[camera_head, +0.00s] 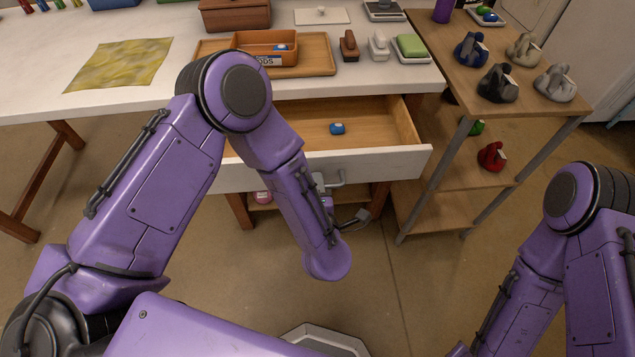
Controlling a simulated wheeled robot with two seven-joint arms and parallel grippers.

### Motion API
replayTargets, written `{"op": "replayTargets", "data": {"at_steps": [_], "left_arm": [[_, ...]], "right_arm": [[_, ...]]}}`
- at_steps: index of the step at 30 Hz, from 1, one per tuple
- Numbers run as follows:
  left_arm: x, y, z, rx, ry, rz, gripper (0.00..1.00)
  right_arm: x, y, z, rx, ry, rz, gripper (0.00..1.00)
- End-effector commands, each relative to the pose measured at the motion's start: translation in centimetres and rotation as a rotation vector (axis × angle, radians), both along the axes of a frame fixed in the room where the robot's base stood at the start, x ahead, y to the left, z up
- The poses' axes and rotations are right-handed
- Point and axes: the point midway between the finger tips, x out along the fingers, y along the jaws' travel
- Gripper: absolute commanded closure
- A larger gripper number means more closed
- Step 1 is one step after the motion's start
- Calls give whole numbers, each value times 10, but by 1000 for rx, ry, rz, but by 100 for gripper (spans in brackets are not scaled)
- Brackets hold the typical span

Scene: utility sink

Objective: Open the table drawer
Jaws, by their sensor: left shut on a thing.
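The table drawer (375,165) stands pulled out from under the white tabletop, with its wooden inside showing. Its front panel is white with a metal handle (335,178). A small blue object (337,128) lies on the drawer floor. My left gripper (320,183) is at the drawer front, shut on the handle; my own forearm hides much of it. The left part of the drawer is also hidden behind my left arm. My right arm shows at the lower right, but its gripper is out of view.
The tabletop (200,22) holds a yellow patterned cloth (119,64), a wooden tray (318,55) with a box, and several soap-dish-like items. A wooden shelf unit (455,85) with several tape dispensers stands close to the drawer's right. The floor in front is clear.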

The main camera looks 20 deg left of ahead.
Motion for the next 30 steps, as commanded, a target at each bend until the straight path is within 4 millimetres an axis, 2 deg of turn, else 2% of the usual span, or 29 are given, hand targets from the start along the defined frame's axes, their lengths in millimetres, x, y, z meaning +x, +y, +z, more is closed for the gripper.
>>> {"op": "replayTargets", "data": {"at_steps": [10, 11, 12, 20, 23, 30], "left_arm": [[0, 0, 0, 0, -1, 2, 100], [0, 0, 0, 0, -1, 2, 74], [0, 0, 0, 0, -1, 2, 65], [-1, 0, 0, 0, -1, 1, 65], [-7, -3, 1, -1, -1, 0, 65], [-56, -23, 11, 1, -1, -4, 65]], "right_arm": [[0, 0, 0, 0, 0, 0, 57], [0, 0, 0, 0, 0, 0, 57], [0, 0, 0, 0, 0, 0, 57], [0, 0, 0, 0, 0, 0, 57], [0, 0, -1, 0, 0, 0, 57], [0, 0, -8, 0, 0, 0, 57]]}}
